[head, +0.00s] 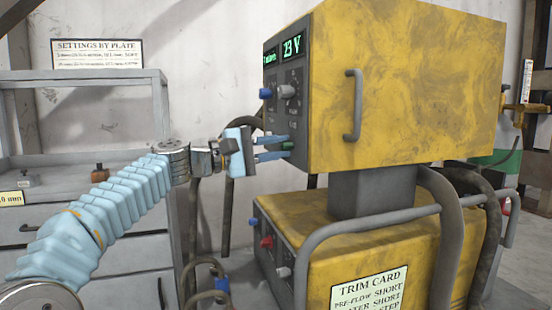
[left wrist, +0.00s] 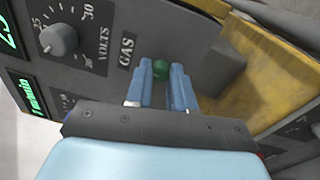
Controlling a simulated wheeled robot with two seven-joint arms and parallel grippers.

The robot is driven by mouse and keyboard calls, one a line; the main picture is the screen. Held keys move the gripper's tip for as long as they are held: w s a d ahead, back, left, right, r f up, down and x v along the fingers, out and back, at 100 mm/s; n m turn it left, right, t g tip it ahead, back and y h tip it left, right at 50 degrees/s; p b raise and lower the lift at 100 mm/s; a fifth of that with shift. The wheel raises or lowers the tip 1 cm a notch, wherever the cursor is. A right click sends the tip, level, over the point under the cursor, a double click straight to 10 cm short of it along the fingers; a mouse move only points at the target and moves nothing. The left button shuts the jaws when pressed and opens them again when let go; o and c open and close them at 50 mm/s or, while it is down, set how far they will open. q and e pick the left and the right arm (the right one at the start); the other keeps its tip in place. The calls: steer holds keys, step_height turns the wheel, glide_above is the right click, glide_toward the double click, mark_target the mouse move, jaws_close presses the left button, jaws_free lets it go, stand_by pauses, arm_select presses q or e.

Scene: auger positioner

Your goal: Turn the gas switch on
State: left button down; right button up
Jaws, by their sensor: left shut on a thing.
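The gas switch shows in the left wrist view as a green round knob (left wrist: 160,69), beside the label GAS (left wrist: 127,50) on the dark front panel. My left gripper (left wrist: 161,88) has its two light-blue fingers on either side of the green knob, shut on it. In the head view my left gripper (head: 287,147) reaches the lower front of the yellow welding machine (head: 420,80), and a bit of green (head: 287,146) shows between the fingertips. Which way the switch is set cannot be told. My right gripper is not in view.
A volts dial (left wrist: 58,40) sits near the GAS label. The display (head: 293,46) reads 23 V. A handle (head: 353,105) juts from the machine's side. A lower yellow unit (head: 380,245) with grey rails and hoses stands below. A grey cabinet (head: 80,76) is at the left.

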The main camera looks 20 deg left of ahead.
arm_select(q)
steer(key=m+b, duration=0.1)
steer(key=m, duration=0.3)
steer(key=shift+f+g+b, duration=0.2)
steer(key=shift+g+b, duration=0.1)
steer(key=shift+b, duration=0.05)
steer(key=shift+m+h+b, duration=0.3)
steer(key=shift+m+b, duration=0.3)
steer(key=shift+m, duration=1.3)
steer(key=c, duration=1)
jaws_free()
steer(key=shift+r, duration=0.1)
steer(key=shift+a, duration=0.1)
steer(key=b+v, duration=0.1)
steer(key=v, duration=1.2)
steer(key=shift+s+a, duration=0.1)
steer(key=shift+a, duration=0.25)
